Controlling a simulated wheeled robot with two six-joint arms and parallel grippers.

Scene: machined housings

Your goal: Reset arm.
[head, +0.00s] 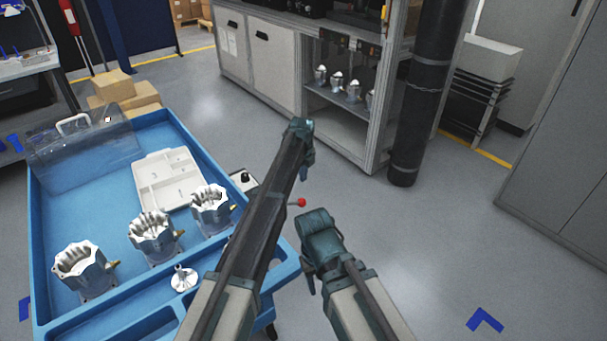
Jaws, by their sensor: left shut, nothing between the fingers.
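My left arm reaches up the middle of the head view, over the right edge of the blue cart (85,318). Its gripper (305,172) hangs at the far end, beyond the cart's edge, shut and empty. My right arm is folded at the lower middle. Its gripper (310,286) is a small dark shape, mostly hidden by the arm, and its fingers cannot be made out. Three machined housings stand upright in a row on the cart: a near one (84,270), a middle one (154,237) and a far one (211,208). Neither gripper touches them.
A white divided tray (166,180), a clear case (85,155) and a small metal flanged part (183,279) are on the cart. A box with a black button (242,180) is by its right edge. A cabinet (262,60) and dark pillar (420,100) stand behind.

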